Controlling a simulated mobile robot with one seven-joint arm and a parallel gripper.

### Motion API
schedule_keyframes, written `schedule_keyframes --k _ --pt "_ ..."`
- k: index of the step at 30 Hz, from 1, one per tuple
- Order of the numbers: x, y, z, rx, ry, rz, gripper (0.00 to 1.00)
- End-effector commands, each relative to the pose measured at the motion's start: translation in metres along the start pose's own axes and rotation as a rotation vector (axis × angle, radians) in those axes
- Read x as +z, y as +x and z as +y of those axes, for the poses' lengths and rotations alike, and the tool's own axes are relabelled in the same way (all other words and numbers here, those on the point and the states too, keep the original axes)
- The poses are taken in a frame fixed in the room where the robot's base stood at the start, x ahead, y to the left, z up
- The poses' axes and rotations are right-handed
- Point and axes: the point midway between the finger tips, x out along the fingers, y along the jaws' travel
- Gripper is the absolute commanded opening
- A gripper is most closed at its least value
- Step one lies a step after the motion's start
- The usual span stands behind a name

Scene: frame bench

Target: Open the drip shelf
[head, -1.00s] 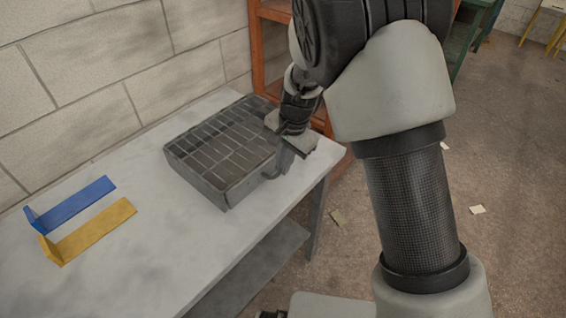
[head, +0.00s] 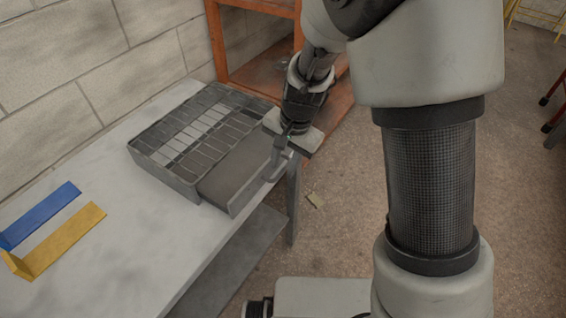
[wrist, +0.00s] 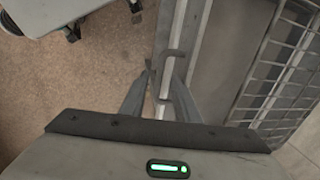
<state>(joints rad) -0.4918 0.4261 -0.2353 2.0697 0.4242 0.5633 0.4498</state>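The drip shelf (head: 238,172) is a flat grey drawer standing partly out of the grey gridded unit (head: 163,173) on the bench. Its grey floor also shows in the wrist view (wrist: 226,48), beside the grid. A curved dark handle (head: 273,166) is on the shelf's front edge. My gripper (head: 283,150) is at this handle, over the bench's right edge. The exact contact is partly hidden by the fingers.
A blue bracket (head: 42,213) and a yellow bracket (head: 62,240) lie on the white bench top (head: 130,255) at left. A block wall runs behind the bench. An orange shelf rack (head: 218,45) stands beyond it. Open floor (head: 345,180) lies right of the bench.

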Motion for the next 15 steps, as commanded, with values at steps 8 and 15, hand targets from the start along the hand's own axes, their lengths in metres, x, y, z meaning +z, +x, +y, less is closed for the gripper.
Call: schedule_keyframes --k 8,15 --pt "0.000 -0.002 0.000 0.000 0.000 -0.001 0.28" --pt "0.000 -0.037 -0.001 -0.002 -0.001 0.001 0.28"
